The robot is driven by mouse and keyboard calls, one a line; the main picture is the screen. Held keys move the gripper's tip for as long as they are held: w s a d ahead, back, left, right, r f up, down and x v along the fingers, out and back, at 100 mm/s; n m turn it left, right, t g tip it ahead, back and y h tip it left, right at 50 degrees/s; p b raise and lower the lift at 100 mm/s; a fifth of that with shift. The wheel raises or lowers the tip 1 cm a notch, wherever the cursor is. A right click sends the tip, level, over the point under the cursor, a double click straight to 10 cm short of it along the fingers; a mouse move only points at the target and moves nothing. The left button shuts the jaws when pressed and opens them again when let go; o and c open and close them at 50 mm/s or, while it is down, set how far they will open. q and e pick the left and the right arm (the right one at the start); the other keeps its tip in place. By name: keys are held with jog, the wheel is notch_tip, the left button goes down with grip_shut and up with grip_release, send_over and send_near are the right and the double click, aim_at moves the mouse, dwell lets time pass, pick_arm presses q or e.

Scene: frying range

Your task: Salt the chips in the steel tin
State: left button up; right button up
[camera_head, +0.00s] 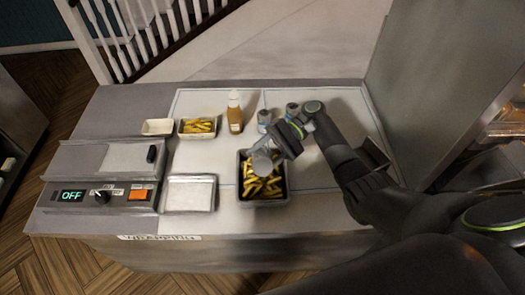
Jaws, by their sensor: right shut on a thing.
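The steel tin (243,192) stands on the pale worktop, right of centre, with yellow chips (263,186) in it. My right gripper (277,148) reaches in from the right over the tin's back edge. It is shut on a pale grey shaker (262,163), which is tilted over the chips. The gripper partly hides the shaker, and the shaker hides some chips. I cannot make out any salt falling. My left gripper is out of view.
Two grey pots (264,117) (292,110) and a sauce bottle (234,113) stand behind the tin. A smaller tray of chips (198,136), an empty white tray (157,127) and a flat square tray (190,194) are left. A heater (104,178) reads OFF. A steel panel (430,90) rises right.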

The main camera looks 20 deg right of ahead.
aim_at(262, 148)
dwell(0.6)
